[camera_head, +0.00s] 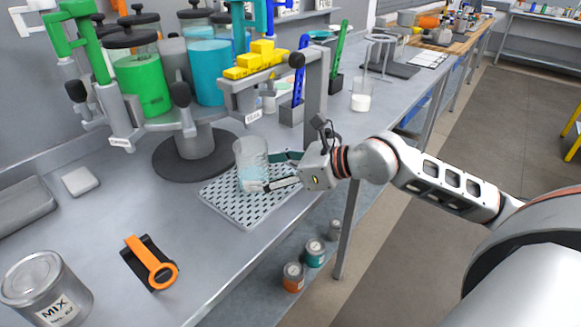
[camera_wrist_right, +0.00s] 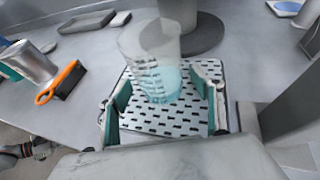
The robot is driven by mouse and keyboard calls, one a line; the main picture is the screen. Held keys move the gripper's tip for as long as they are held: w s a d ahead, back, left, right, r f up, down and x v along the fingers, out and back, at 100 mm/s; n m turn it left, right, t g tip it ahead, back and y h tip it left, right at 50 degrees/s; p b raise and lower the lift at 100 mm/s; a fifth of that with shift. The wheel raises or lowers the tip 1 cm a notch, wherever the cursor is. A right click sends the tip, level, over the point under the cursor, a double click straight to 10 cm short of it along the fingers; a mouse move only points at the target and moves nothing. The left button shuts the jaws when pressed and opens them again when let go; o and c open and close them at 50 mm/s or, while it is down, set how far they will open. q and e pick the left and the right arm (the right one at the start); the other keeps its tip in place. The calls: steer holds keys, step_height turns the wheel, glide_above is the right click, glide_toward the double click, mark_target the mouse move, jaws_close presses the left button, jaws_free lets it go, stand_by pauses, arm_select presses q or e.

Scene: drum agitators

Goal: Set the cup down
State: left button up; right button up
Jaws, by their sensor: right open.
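The cup (camera_head: 251,163) is clear, with pale blue liquid low inside it. It stands upright on the perforated grey drip tray (camera_head: 240,213) at the bench's front edge. My right gripper (camera_head: 279,172) reaches in from the right, its fingers apart around the cup's lower part. In the right wrist view the cup (camera_wrist_right: 155,65) is between the two teal-padded fingers (camera_wrist_right: 163,108), with a gap visible on each side. The cup's base appears to rest on the tray.
A drum agitator stand with green (camera_head: 144,82) and blue (camera_head: 209,70) containers rises behind the tray on a dark round base (camera_head: 170,168). A grey post (camera_head: 315,85) stands right of the cup. An orange opener (camera_head: 150,262) and a MIX can (camera_head: 45,290) lie left.

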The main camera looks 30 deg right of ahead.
mark_target(268, 171)
steer(key=v, duration=0.4)
steer(key=shift+s+d, duration=0.2)
steer(key=shift+s, duration=0.1)
steer(key=shift+v, duration=1.65)
steer(key=shift+s+d+r+p, duration=0.25)
steer(key=shift+s+p, duration=0.05)
arm_select(q)
steer(key=shift+r, duration=0.15)
steer(key=shift+d, duration=0.1)
